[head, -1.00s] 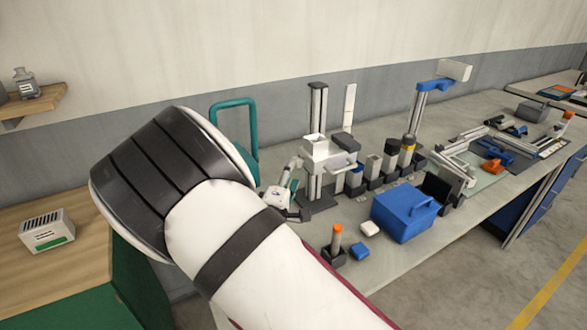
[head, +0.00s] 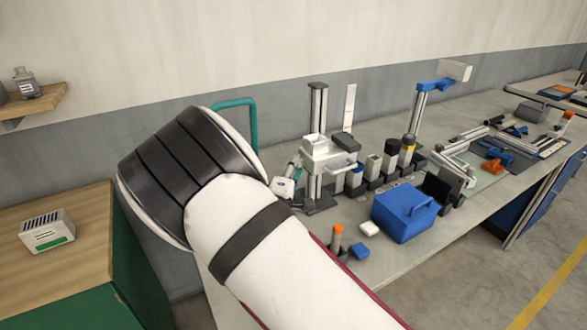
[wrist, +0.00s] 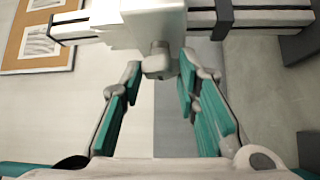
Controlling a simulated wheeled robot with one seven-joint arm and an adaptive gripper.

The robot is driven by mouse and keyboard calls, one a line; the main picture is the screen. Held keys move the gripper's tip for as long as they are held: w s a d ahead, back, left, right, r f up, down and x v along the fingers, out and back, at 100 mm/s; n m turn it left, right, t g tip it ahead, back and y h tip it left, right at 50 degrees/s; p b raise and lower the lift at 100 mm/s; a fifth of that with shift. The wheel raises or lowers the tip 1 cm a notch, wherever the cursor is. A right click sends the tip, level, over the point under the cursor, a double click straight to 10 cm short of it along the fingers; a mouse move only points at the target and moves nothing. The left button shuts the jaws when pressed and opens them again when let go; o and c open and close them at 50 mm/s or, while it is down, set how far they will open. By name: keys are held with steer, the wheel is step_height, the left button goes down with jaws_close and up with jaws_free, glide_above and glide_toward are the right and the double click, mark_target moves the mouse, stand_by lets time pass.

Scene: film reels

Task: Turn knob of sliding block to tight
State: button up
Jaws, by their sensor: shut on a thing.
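The sliding block is white (head: 322,152) and sits on an upright grey column (head: 318,108) on the bench in the head view. In the wrist view, the block (wrist: 152,18) fills the top middle, with a small grey knob (wrist: 158,63) sticking out from it towards me. My gripper (wrist: 160,72) has its two teal-padded fingers on either side of the knob, shut on it at the fingertips. In the head view, my gripper (head: 291,178) is small, left of the column and just below the block. The knob cannot be made out there, and my arm covers part of the bench.
A blue box (head: 402,214) stands right of the column, near the bench's front edge. Several small dark-based posts stand behind it. An orange-topped post (head: 337,238) is in front. A teal hoop (head: 236,110) rises behind my arm.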

steer(key=shift+f+m+t+h, duration=0.1)
steer(key=shift+m+t+h, duration=0.2)
steer(key=shift+m+t, duration=0.1)
steer(key=o, duration=1.2)
steer(key=shift+c, duration=0.2)
steer(key=shift+s, duration=0.1)
steer(key=v, duration=1.2)
